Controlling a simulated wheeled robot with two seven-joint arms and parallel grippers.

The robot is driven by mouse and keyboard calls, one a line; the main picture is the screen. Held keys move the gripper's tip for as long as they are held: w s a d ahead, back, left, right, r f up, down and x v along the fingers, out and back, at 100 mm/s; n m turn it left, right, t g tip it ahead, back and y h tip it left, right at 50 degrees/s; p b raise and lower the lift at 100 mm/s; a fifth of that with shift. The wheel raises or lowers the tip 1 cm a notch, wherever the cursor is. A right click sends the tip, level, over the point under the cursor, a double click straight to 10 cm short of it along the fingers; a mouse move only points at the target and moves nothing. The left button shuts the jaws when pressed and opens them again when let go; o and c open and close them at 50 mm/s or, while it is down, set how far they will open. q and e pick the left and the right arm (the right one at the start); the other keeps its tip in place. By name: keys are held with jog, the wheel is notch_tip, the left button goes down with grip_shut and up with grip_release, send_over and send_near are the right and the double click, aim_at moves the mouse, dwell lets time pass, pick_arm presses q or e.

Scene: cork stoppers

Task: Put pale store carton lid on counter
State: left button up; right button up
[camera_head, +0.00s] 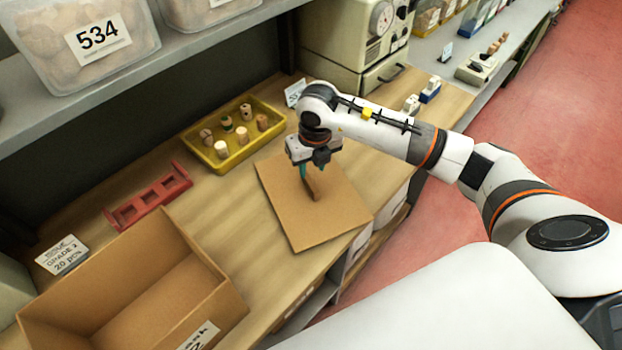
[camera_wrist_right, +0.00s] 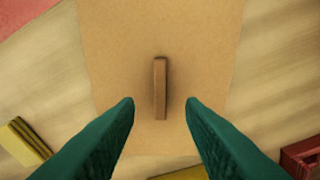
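The pale carton lid (camera_head: 320,222) is a flat tan board with a raised bar handle (camera_head: 313,188), lying on the wooden counter (camera_head: 238,215) near its front edge. The right wrist view also shows the lid (camera_wrist_right: 205,45) and handle (camera_wrist_right: 160,88). My right gripper (camera_head: 312,172) is over the lid at the handle. Its green fingers (camera_wrist_right: 160,108) are open, one to each side of the handle with gaps, and nothing is gripped. The open carton (camera_head: 190,325) stands at the lower left, with no lid on it. My left gripper is not in view.
A yellow tray (camera_head: 213,167) with several corks sits behind the lid. A red rack (camera_head: 148,200) and a label card (camera_head: 62,255) lie left. A cream machine (camera_head: 355,35) stands at the back. A shelf with bins (camera_head: 85,40) overhangs the counter's back.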

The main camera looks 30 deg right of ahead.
aim_at(313, 186)
jog(key=shift+s+r+b, duration=0.15)
jog(key=shift+r+b, duration=0.1)
jog(key=shift+r, duration=1)
jog(key=shift+s+r+b, duration=0.15)
jog(key=shift+r+b, duration=0.05)
jog(key=shift+r, duration=1)
